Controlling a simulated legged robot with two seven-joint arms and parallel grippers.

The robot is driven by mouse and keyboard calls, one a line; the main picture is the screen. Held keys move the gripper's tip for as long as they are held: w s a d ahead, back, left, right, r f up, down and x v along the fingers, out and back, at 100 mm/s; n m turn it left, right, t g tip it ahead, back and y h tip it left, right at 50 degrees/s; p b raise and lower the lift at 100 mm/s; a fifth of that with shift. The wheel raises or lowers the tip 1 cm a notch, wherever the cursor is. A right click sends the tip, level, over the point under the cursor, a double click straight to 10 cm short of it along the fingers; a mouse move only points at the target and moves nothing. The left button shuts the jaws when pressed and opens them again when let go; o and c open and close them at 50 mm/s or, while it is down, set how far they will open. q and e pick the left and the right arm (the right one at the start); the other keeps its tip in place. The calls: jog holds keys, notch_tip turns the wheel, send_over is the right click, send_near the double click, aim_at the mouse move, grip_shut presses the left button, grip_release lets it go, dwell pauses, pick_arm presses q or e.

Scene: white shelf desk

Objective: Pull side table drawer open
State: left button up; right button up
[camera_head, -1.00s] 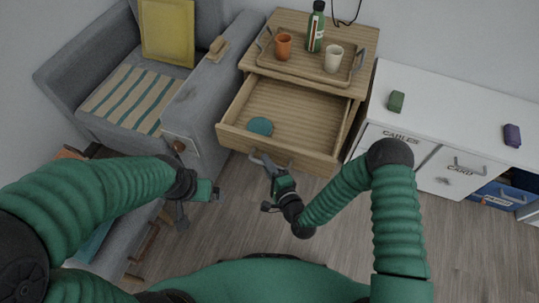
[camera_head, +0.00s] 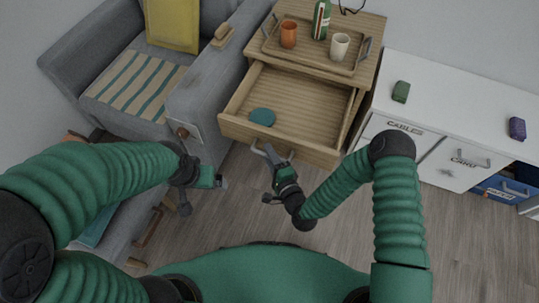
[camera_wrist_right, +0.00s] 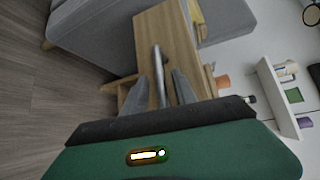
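The wooden side table (camera_head: 375,28) stands at the top middle of the head view. Its drawer (camera_head: 305,105) is pulled well out, with a teal round object (camera_head: 262,117) inside. The drawer's grey bar handle (camera_head: 258,150) is on the front panel; in the right wrist view the handle (camera_wrist_right: 158,62) shows between and beyond the fingers. My right gripper (camera_head: 275,158) is at the handle with its fingers apart; contact is not clear. It also shows in the right wrist view (camera_wrist_right: 164,88). My left gripper (camera_head: 221,183) is left of the drawer, away from it; its opening is unclear.
A tray (camera_head: 352,68) on the table holds an orange cup (camera_head: 288,34), a white cup (camera_head: 340,46) and a green bottle (camera_head: 321,20). A grey armchair (camera_head: 205,95) stands close on the left. A white cabinet (camera_head: 450,100) is on the right. Floor (camera_head: 350,225) in front is clear.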

jog(key=p+v, duration=0.4)
jog(key=v, duration=1.3)
jog(key=shift+w, duration=0.15)
